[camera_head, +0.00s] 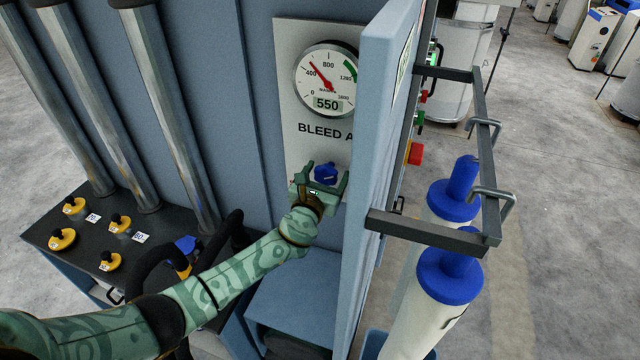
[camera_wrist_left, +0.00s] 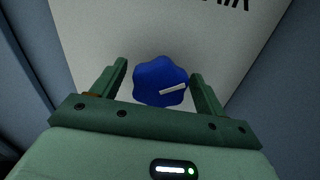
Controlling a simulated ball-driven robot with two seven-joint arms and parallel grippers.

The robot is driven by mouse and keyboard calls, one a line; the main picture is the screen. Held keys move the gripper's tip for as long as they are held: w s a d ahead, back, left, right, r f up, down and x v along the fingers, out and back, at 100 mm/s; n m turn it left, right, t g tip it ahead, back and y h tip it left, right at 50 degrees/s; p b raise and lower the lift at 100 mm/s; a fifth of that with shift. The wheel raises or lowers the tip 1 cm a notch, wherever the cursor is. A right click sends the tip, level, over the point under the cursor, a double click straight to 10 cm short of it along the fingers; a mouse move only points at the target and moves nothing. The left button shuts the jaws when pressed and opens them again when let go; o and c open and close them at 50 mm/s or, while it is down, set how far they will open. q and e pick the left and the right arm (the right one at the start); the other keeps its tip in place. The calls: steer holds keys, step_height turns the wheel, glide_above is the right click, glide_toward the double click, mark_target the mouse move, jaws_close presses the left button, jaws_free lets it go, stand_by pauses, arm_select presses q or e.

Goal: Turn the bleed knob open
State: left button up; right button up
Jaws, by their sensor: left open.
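The bleed knob (camera_head: 326,174) is blue and lobed, on a pale panel (camera_head: 305,150) below the partly hidden words "BLEED A". In the left wrist view the knob (camera_wrist_left: 160,82) shows a white pointer mark aimed to the right and slightly up. My left gripper (camera_head: 322,178) is open, with one finger on each side of the knob. In the left wrist view a gap shows between the knob and each finger of the left gripper (camera_wrist_left: 160,85). A round gauge (camera_head: 328,80) above has a red needle and a display reading 550. My right gripper is not in view.
A blue-grey door or panel edge (camera_head: 375,150) stands close to the right of the knob. A dark metal frame (camera_head: 430,232) juts out beyond it, near white cylinders with blue tops (camera_head: 455,280). A dark deck with yellow-based knobs (camera_head: 110,262) lies at left.

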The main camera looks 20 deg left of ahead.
arm_select(q)
steer(key=s, duration=1.6)
steer(key=shift+a, duration=0.3)
